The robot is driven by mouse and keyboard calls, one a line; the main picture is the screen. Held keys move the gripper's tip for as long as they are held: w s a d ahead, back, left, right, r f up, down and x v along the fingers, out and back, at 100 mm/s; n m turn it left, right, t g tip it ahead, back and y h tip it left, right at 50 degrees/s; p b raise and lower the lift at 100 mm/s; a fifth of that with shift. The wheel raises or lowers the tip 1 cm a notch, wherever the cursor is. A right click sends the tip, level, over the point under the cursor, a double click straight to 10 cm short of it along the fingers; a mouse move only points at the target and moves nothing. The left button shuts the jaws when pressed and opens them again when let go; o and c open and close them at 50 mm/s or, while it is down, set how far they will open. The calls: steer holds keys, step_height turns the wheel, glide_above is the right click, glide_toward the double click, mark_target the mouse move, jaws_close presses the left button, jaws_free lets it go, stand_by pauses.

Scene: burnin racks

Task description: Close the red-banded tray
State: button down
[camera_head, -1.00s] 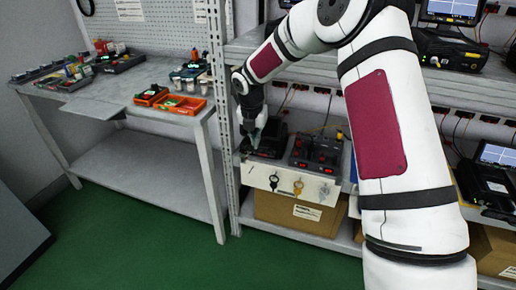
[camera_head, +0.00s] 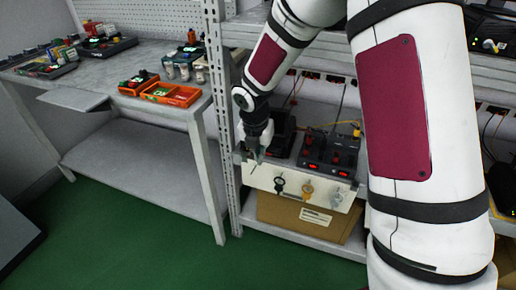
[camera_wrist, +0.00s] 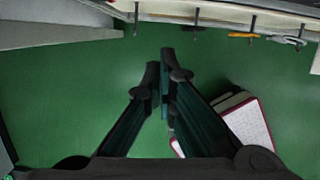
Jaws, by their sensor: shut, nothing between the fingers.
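I cannot pick out a tray with a clear red band in either view. My gripper (camera_head: 252,166) is shut and empty, at the left front end of the rack's lower shelf, beside the upright. In the wrist view its fingers (camera_wrist: 164,62) are together over the green floor, apart from the shelf front. A black unit (camera_head: 281,135) stands just behind it, partly hidden by my wrist. A black unit with red displays (camera_head: 328,153) stands to its right. Orange-red open trays (camera_head: 172,94) sit on the bench at the left.
A white panel with hanging keys (camera_head: 322,192) runs along the shelf front; its hooks show in the wrist view (camera_wrist: 196,18). A cardboard box (camera_head: 300,222) sits below. A grey plate (camera_head: 75,99) juts from the bench front. The green floor (camera_head: 120,230) before the bench is clear.

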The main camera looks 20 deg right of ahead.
steer(key=w+d+f+b, duration=0.1)
steer(key=w+d+f, duration=0.1)
steer(key=w+f, duration=0.2)
steer(key=shift+d+f, duration=0.2)
stand_by(0.3)
steer(key=shift+w+d+p, duration=0.25)
steer(key=shift+w+d, duration=0.1)
steer(key=shift+w, duration=0.2)
steer(key=shift+w+d+p, duration=0.2)
steer(key=shift+w+d, duration=0.15)
steer(key=shift+w, duration=0.2)
